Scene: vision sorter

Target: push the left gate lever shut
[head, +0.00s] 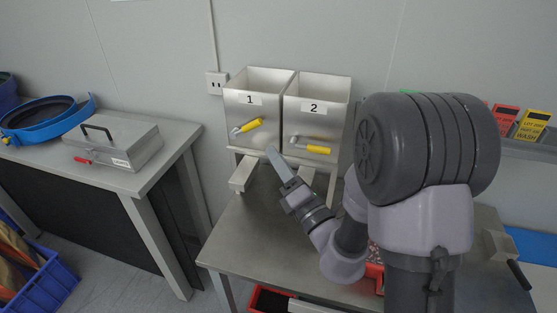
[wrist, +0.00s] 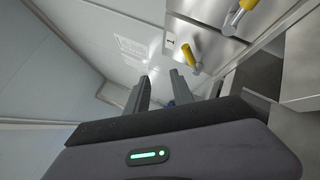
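Two metal hoppers stand side by side, the left marked 1 (head: 238,108) and the right marked 2 (head: 305,116). The left gate lever (head: 250,126) on hopper 1 has a yellow grip tilted up to the right; it also shows in the wrist view (wrist: 188,54). The right lever (head: 318,149) on hopper 2 lies nearly level, and its yellow grip shows at the wrist view's top (wrist: 247,4). My gripper (head: 271,150) is just below and right of the left lever, apart from it in the picture. In the wrist view its fingers (wrist: 160,84) are spread with nothing between them.
A steel table (head: 232,240) carries the hoppers, with chutes (head: 243,177) below them. A left bench (head: 165,155) holds a grey metal box (head: 122,150) and a blue ring-shaped item (head: 50,125). A red container (head: 374,276) sits behind my arm. Space between bench and table is free.

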